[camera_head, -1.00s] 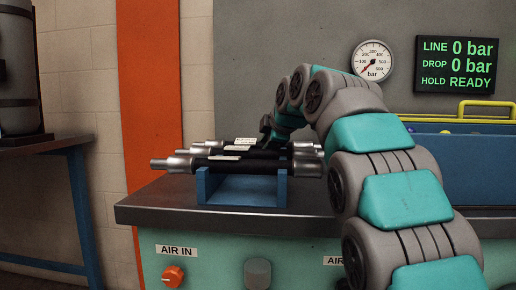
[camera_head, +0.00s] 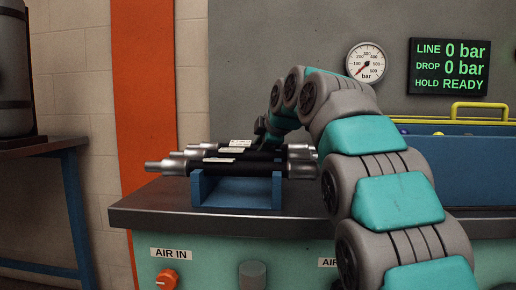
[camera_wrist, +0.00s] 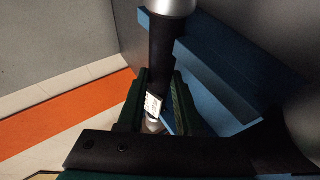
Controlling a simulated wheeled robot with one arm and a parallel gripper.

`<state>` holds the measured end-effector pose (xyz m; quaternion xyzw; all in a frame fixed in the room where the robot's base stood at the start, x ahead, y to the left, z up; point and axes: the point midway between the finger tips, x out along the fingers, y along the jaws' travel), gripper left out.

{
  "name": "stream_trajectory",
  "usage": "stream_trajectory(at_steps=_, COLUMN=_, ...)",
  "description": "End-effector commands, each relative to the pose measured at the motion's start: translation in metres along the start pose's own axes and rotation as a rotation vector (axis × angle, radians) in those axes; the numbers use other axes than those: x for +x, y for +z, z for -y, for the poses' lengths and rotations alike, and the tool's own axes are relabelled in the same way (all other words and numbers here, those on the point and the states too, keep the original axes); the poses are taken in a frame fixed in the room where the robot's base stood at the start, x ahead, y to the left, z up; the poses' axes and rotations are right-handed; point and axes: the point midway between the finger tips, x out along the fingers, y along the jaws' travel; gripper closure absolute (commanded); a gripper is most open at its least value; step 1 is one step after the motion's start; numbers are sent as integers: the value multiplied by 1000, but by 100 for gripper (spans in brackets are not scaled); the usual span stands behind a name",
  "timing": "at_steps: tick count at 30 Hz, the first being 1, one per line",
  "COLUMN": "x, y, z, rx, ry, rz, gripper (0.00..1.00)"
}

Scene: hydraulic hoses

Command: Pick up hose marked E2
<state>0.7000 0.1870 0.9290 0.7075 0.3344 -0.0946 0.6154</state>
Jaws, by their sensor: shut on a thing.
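Three black hoses with silver end fittings and white tags lie side by side across a blue cradle (camera_head: 236,192) in the head view: a near hose (camera_head: 230,168), a middle hose (camera_head: 200,154) and a far hose (camera_head: 212,145). The tag writing is too small to read, so I cannot tell which is E2. My gripper (camera_head: 260,128) is at the back of the row, its fingertips hidden behind the hoses. In the wrist view my gripper (camera_wrist: 158,100) has its green fingers on both sides of a black hose (camera_wrist: 162,48) with a white tag (camera_wrist: 153,105), shut on it. The blue cradle is close beside it.
The cradle stands on a dark bench top (camera_head: 150,205). A blue bin (camera_head: 455,165) with a yellow handle stands at the right behind my arm. A gauge (camera_head: 366,62) and a display (camera_head: 450,67) are on the wall. Bench left of the cradle is clear.

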Motion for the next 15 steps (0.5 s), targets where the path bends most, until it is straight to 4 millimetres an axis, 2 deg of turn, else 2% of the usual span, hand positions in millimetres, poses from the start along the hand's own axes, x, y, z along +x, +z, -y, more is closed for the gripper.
stream_trajectory(at_steps=15, x=-15, y=-6, z=-22, rx=-1, ry=9, rz=-2, gripper=100)
